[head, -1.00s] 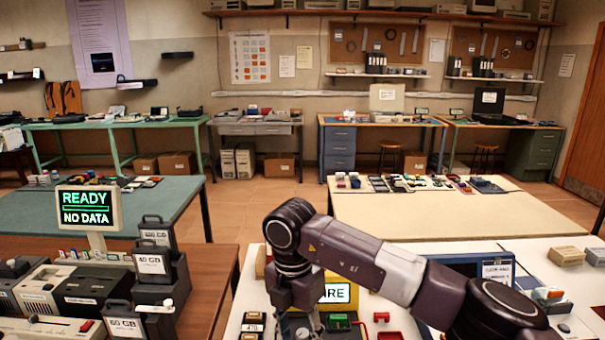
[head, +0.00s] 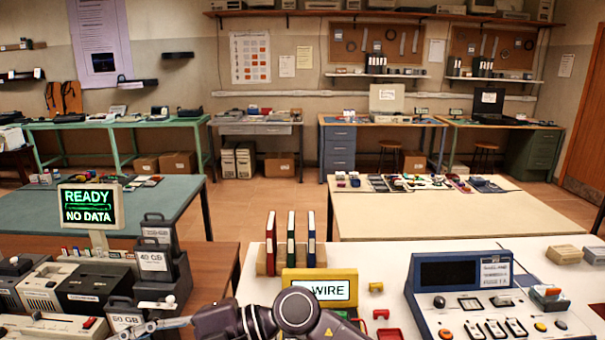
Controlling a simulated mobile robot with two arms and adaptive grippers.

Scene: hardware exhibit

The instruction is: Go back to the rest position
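My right arm lies low along the bottom edge of the head view, its wrist turned to the left. My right gripper (head: 158,327) shows as thin grey metal finger parts at the lower left, in front of the grey cartridge holders. It is partly cut off by the frame edge and too small to tell open from shut. I see nothing clearly held in it. My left gripper is not in view.
A yellow WIRE box (head: 320,288), upright red, green and blue binders (head: 291,245) and a blue console (head: 490,300) stand on the white table. A READY/NO DATA display (head: 90,206) and cartridge holders (head: 155,262) stand at left. Floor beyond is open.

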